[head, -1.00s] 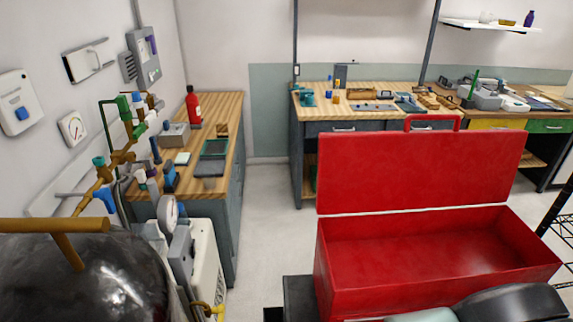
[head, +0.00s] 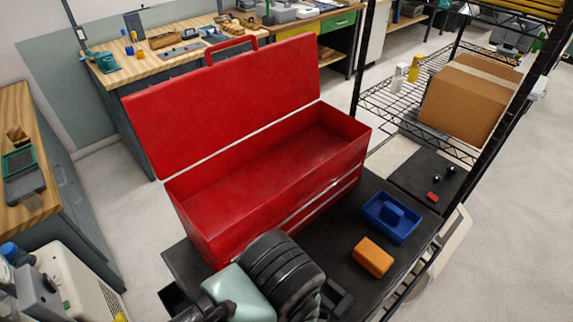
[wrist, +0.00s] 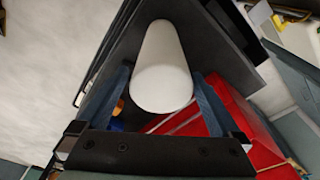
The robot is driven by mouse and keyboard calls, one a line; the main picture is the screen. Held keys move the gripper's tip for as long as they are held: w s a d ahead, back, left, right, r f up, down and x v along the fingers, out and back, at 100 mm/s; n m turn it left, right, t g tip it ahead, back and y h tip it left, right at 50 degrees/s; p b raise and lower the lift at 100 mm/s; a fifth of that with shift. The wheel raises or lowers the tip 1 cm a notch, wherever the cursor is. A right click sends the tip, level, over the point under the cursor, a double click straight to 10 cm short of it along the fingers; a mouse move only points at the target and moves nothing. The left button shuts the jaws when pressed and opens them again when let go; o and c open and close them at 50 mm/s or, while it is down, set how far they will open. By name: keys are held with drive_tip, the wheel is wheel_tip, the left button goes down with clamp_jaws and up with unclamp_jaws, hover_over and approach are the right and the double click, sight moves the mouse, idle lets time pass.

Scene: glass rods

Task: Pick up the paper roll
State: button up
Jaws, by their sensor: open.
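The white paper roll (wrist: 163,60) is in the wrist view, its round end toward the camera and its body running away over a dark surface. My gripper (wrist: 160,82) is open, with one blue-grey finger on each side of the roll in the picture. Gaps show beside the roll's near end, and I cannot tell how far it reaches in between the fingers. In the head view the roll does not show, and my arm at the bottom hides part of the dark bench top (head: 345,268).
An open red toolbox (head: 255,190) stands on the bench top, also at the right of the wrist view (wrist: 228,98). Right of it are a blue tray (head: 376,226) and an orange block (head: 372,257). A wire rack holds a cardboard box (head: 465,105).

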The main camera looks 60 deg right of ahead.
drive_tip(key=f, duration=0.1)
drive_tip(key=f+p, duration=0.1)
drive_tip(key=f, duration=0.3)
drive_tip(key=shift+w+d, duration=0.2)
drive_tip(key=shift+d, duration=0.2)
clamp_jaws()
